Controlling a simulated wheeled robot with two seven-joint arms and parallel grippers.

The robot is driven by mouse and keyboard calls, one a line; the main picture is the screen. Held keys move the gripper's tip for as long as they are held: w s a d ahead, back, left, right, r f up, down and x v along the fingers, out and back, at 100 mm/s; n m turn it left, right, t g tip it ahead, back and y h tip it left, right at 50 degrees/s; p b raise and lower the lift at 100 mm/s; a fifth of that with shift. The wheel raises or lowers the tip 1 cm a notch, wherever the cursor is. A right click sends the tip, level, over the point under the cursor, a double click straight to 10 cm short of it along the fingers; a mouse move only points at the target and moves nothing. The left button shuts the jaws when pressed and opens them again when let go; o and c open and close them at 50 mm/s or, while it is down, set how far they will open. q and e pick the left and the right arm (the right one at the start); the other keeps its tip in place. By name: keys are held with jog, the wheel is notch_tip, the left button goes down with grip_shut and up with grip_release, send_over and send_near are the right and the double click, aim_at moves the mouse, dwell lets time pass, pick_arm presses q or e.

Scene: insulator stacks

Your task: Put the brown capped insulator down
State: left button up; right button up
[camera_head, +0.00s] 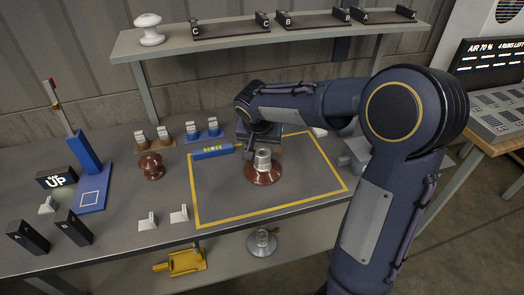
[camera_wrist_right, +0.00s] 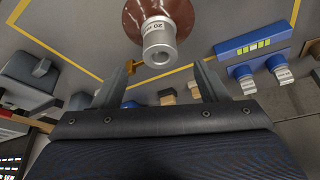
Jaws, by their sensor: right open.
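The brown capped insulator (camera_head: 264,175) stands upright on the grey bench, inside the yellow outline. It has a wide glossy brown disc and a silver metal cap on top. The right wrist view shows its cap (camera_wrist_right: 159,43) with small lettering, just beyond the fingertips. My right gripper (camera_head: 262,148) is just behind and above the cap in the head view. In the right wrist view my right gripper (camera_wrist_right: 160,75) has its two fingers wide apart with nothing between them. My left gripper is not in view.
A smaller brown insulator (camera_head: 151,166) stands left of the yellow outline (camera_head: 195,195). A blue level-like bar (camera_head: 212,152) lies near the outline's back edge. A blue stand (camera_head: 88,160) is at the left. A shelf (camera_head: 230,42) runs above the back. The outline's front left is clear.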

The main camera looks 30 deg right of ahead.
jog(key=s+a+r+n+t+y, duration=0.1)
jog(key=s+a+n+y, duration=0.2)
jog(key=s, duration=1)
jog(key=s+a+r+n+t+y, duration=0.1)
jog(key=s+a+n+y, duration=0.2)
jog(key=s, duration=1)
jog(key=a, duration=0.3)
jog(key=shift+a+y, duration=0.15)
jog(key=shift+y, duration=0.15)
jog(key=shift+r, duration=0.15)
